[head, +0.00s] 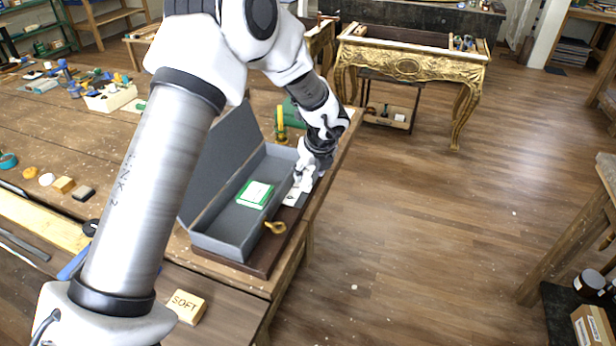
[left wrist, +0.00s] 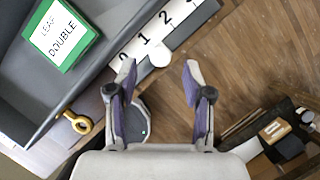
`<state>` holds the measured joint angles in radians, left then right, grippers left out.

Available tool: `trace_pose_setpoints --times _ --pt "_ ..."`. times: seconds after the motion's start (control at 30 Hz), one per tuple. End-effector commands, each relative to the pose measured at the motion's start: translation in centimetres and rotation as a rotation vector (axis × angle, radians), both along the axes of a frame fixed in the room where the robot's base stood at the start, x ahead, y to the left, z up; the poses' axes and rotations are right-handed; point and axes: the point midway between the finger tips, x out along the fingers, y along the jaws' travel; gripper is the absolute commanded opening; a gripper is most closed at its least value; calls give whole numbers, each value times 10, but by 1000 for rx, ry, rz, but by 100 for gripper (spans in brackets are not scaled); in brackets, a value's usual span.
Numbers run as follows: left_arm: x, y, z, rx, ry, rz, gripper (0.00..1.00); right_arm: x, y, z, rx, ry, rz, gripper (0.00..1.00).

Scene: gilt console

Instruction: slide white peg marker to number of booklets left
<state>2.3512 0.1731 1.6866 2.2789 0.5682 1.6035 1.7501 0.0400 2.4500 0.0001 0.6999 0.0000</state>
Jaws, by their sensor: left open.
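The white peg marker (left wrist: 160,55) shows as a round white knob at the edge of the number strip (left wrist: 143,42), apparently beside the 1. The printed 0, 1 and 2 are readable. My left gripper (left wrist: 158,76) is open, its fingertips on either side of the peg, with no clear contact. In the head view the left gripper (head: 305,176) is at the right side of the grey box (head: 225,222), partly hiding the strip. One green-edged booklet (head: 254,194) is visible in the box; its label reads LEAF DOUBLE in the wrist view (left wrist: 62,35). My right gripper is not seen.
The box's lid (head: 222,150) stands open on the left. A brass key-like piece (head: 275,227) sticks out at the box's front. A block marked SOFT (head: 186,306) lies on the bench. Open floor lies right of the bench, with a gilt console (head: 410,66) behind.

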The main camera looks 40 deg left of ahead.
Motion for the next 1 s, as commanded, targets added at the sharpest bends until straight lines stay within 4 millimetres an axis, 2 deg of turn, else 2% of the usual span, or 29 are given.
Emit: trace_pose_setpoints --times 0.03,0.2,0.37,1.0 --pt "-2 -4 14 2 -3 -1 51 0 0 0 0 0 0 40" --pt "-11 -17 54 0 -2 0 51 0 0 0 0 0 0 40" --pt "-17 -25 76 -1 0 1 51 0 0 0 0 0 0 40" --pt "-18 -27 80 -2 3 2 51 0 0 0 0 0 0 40"
